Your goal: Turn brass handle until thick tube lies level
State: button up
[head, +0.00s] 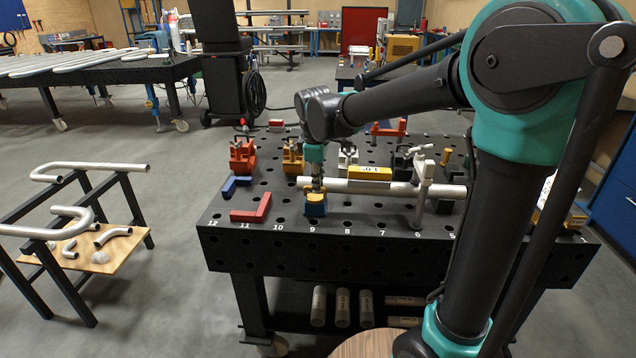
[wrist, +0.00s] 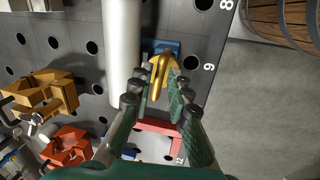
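The thick pale tube (head: 400,188) with a yellow label runs along the black table in the head view. It also shows in the wrist view (wrist: 124,50). It looks close to level, but I cannot tell exactly. Its left end is by a blue block (head: 316,209), which also shows in the wrist view (wrist: 167,46). The brass handle (wrist: 156,64) is on that block. My gripper (wrist: 160,78) points down at the handle, with its fingers apart on either side of it. Contact is not clear. In the head view my gripper (head: 314,184) partly hides the handle.
A silver post clamp (head: 422,188) stands by the tube's right part. A red angle piece (head: 251,209) lies on the table at left. A rack of bent tubes (head: 80,215) is off the table's left.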

jog(key=shift+o, duration=0.9)
notch_tip(320, 180, up, 12)
jog(key=s, duration=0.2)
jog(key=shift+s+a, duration=0.15)
jog(key=shift+f, duration=0.1)
